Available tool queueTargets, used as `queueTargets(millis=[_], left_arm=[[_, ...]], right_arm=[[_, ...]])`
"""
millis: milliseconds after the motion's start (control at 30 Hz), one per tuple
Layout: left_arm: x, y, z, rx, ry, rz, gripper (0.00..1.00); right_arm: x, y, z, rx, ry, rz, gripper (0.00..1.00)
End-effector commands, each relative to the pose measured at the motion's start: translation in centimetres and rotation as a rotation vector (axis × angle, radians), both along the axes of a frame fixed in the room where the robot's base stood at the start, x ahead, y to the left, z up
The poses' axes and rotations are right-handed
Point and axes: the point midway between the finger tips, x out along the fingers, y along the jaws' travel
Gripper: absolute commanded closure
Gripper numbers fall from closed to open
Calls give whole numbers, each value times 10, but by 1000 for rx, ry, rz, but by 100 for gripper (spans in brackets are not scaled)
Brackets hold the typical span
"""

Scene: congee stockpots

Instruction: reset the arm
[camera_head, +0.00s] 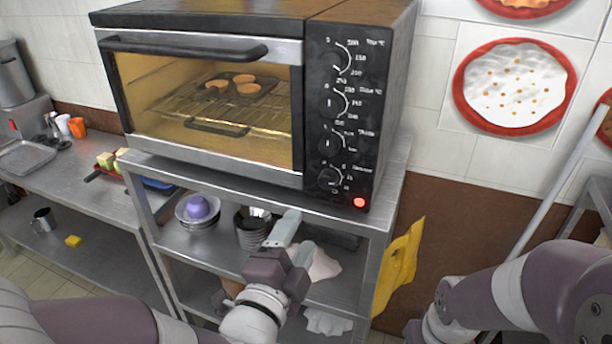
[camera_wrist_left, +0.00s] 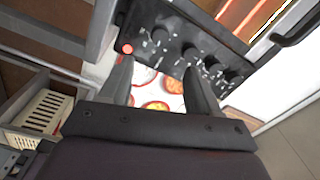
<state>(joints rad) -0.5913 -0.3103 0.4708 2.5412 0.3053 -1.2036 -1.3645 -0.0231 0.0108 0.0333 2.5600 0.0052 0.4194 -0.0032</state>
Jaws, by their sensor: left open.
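My left gripper (camera_head: 298,232) is in front of the steel shelf under the oven, its two pale fingers pointing up and apart with nothing between them. In the left wrist view my left gripper (camera_wrist_left: 158,70) also shows as two spread dark fingers, with the oven's knob panel (camera_wrist_left: 185,50) beyond them. My right arm comes in at the lower right of the head view; its fingers are not visible.
Bowls (camera_head: 197,222) and a purple item sit on the shelf. A yellow cloth or sign (camera_head: 400,265) hangs at the rack's right side. A counter (camera_head: 80,185) is at left.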

Motion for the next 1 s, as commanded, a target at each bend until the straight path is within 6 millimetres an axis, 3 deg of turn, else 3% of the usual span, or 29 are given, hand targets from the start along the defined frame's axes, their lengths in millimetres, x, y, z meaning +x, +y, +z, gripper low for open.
queueTargets(millis=[67, 133, 267, 333, 433, 533, 633, 733, 1000], left_arm=[[0, 0, -1, -29, 14, -2, 38], [-1, -4, -21, -114, 146, -20, 38], [-22, -14, -96, -345, 676, 8, 38], [-39, 4, -136, -466, 986, 173, 38], [-70, 48, -172, -611, 1317, 533, 38], [-96, 99, -184, -717, 1493, 912, 38], [-91, 132, -184, -787, 1492, 1039, 38], [-91, 144, -186, -824, 1487, 1081, 38], [-91, 144, -186, -824, 1487, 1081, 38]], right_arm=[[0, 0, 0, 0, 0, 0, 45], [0, 0, 0, 0, 0, 0, 45], [0, 0, 0, 0, 0, 0, 45], [0, 0, 0, 0, 0, 0, 45], [0, 0, 0, 0, 0, 0, 45], [0, 0, 0, 0, 0, 0, 45], [0, 0, 0, 0, 0, 0, 45], [0, 0, 0, 0, 0, 0, 45], [0, 0, 0, 0, 0, 0, 45]])
